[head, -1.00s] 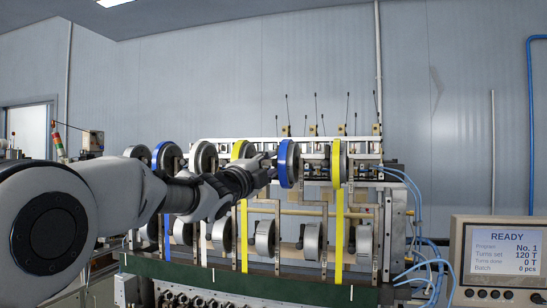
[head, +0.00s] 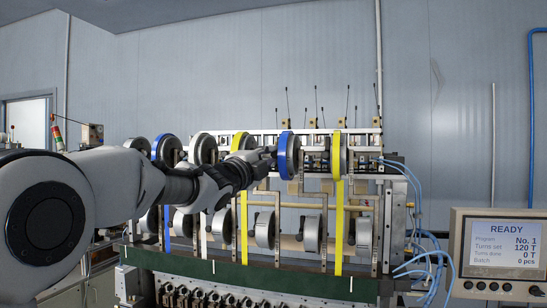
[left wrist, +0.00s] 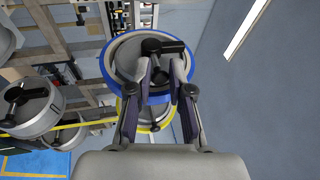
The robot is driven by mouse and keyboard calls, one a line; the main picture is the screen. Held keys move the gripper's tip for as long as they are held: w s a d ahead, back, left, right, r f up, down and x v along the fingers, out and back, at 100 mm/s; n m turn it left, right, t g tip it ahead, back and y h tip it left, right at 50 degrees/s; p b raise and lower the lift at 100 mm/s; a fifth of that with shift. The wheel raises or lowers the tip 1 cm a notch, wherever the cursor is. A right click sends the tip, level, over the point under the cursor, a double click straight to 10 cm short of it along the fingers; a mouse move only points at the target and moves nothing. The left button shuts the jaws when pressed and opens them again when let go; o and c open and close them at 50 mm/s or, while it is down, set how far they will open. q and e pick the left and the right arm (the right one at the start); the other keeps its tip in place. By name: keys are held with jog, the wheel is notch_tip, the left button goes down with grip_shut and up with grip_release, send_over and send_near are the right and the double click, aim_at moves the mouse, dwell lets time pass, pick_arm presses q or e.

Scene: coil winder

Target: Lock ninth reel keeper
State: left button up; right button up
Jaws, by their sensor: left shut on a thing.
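A blue-rimmed reel (head: 284,157) stands on the upper row of the winder, and my left gripper (head: 271,154) is at its left face. In the left wrist view the same blue reel (left wrist: 107,66) fills the top middle. Its black keeper (left wrist: 174,46) is a small lever with a round knob at the reel's hub. My left gripper (left wrist: 164,72) has its fingertips at the keeper, shut on it. The fingertips partly hide the keeper's lower part. My right gripper is in neither view.
A yellow-rimmed reel (head: 337,155) is to the right, with more reels to the left. Lower drums (head: 312,233) hang below, with yellow tapes running down. A display (head: 507,250) at right reads READY. Blue hoses (head: 408,178) curve beside the winder.

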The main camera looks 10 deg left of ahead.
pick_arm(q)
jog(key=shift+s+f+b, duration=0.1)
jog(key=shift+s+b, duration=0.6)
jog(key=shift+s, duration=0.3)
jog(key=o, duration=0.6)
jog(key=shift+o, duration=0.2)
jog(key=shift+d, duration=0.15)
